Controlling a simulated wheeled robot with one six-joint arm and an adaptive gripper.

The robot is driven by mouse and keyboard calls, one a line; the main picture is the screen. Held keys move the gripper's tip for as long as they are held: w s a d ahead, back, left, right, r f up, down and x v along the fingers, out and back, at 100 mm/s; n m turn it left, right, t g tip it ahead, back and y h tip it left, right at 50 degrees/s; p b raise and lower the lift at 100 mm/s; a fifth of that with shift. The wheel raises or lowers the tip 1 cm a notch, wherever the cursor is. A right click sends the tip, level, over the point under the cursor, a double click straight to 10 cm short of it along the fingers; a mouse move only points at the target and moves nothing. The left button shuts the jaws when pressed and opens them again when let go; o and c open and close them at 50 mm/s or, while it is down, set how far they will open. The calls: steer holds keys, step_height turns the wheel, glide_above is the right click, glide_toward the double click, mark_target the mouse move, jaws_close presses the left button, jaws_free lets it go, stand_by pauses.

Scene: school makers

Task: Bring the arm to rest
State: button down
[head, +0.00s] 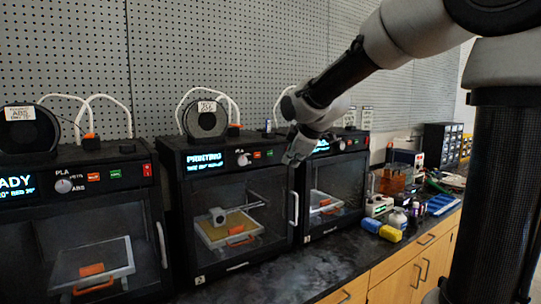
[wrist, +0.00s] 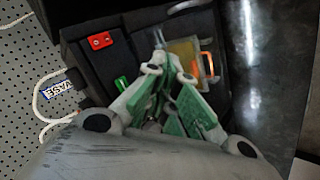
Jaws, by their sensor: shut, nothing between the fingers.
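My arm reaches in from the upper right in the head view. My gripper (head: 291,160) hangs in front of the middle printer (head: 217,262), near its upper right corner. In the wrist view my gripper (wrist: 166,62) shows green finger pads that come together at the tips, shut with nothing between them. Behind the fingertips in the wrist view is a printer's dark front with a red switch (wrist: 101,40) and a green button (wrist: 121,84).
Three black 3D printers stand in a row on a dark counter (head: 335,265), including the left one (head: 40,225) and the right one (head: 345,205). A yellow bottle (head: 390,233) and other clutter lie to the right. A grey pegboard (head: 240,60) backs the counter.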

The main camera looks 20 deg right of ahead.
stand_by(0.4)
steer(key=s+d+f+m+g, duration=0.2)
steer(key=s+f+m+g, duration=0.1)
steer(key=s+f+m, duration=0.4)
steer(key=s+d+m+g, duration=0.1)
steer(key=s+d+m, duration=0.2)
steer(key=s, duration=1)
steer(key=s+d+f+m+h, duration=0.1)
steer(key=s+d+m, duration=0.2)
steer(key=s, duration=0.9)
steer(key=shift+s+d+m+g, duration=0.15)
steer(key=shift+s+m+g, duration=0.15)
steer(key=shift+s+g, duration=0.1)
